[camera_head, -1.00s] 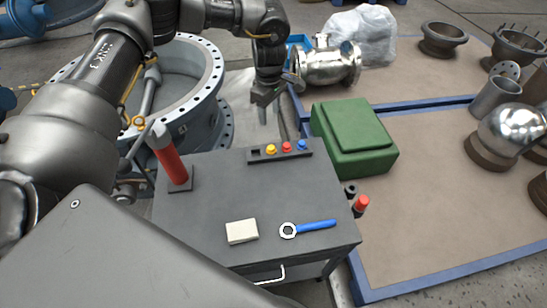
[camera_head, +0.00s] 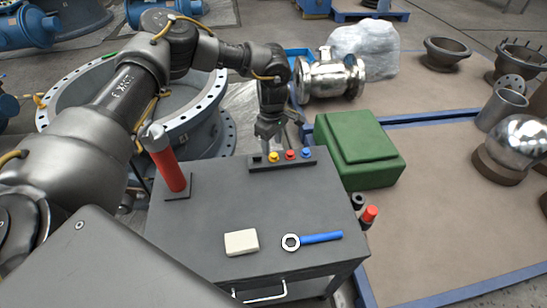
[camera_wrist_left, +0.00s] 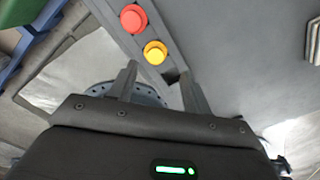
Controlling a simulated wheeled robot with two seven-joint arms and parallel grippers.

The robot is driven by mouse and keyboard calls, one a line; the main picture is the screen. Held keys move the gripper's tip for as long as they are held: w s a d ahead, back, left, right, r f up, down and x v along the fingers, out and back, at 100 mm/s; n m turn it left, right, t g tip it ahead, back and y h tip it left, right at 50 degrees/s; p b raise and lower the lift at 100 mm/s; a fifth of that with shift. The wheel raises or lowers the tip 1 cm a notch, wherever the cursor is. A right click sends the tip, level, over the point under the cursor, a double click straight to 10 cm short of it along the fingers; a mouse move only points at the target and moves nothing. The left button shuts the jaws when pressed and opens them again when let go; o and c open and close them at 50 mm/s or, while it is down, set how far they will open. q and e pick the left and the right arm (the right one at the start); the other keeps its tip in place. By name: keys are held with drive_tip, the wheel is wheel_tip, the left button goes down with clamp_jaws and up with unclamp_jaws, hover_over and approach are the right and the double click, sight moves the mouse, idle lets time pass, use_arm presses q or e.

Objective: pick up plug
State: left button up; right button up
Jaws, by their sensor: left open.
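A dark rack (camera_head: 283,166) lies along the back edge of the grey cart and holds a row of round-topped plugs. They are yellow (camera_head: 274,157), red (camera_head: 290,155) and blue (camera_head: 306,153), with a dark square slot at the left end. My left gripper (camera_head: 267,146) points down just above the rack's left end and is open and empty. In the left wrist view, the yellow plug (camera_wrist_left: 155,52) and red plug (camera_wrist_left: 134,18) lie beyond its fingertips (camera_wrist_left: 158,80). The dark slot end is between the fingers. Contact cannot be told. My right gripper is out of view.
The cart top (camera_head: 215,215) carries a red cylinder (camera_head: 168,168) on a stand, a cream block (camera_head: 241,242) and a blue-handled ring wrench (camera_head: 318,238). A green case (camera_head: 360,150) stands right of the rack. A large flanged ring (camera_head: 222,105) is behind the cart.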

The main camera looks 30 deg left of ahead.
sight(274, 154)
use_arm(q)
drive_tip(key=shift+w+f, duration=0.1)
drive_tip(key=shift+f, duration=0.4)
drive_tip(key=f, duration=0.4)
drive_tip(key=shift+w+d+f+p, duration=0.1)
drive_tip(key=shift+w+p, duration=0.15)
drive_tip(key=shift+p, duration=0.05)
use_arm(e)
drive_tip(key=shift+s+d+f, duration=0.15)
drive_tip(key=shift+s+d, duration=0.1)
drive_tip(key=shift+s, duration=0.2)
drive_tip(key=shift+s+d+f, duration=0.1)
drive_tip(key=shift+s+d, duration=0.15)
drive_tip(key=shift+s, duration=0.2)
use_arm(q)
drive_tip(key=shift+c, duration=0.3)
clamp_jaws()
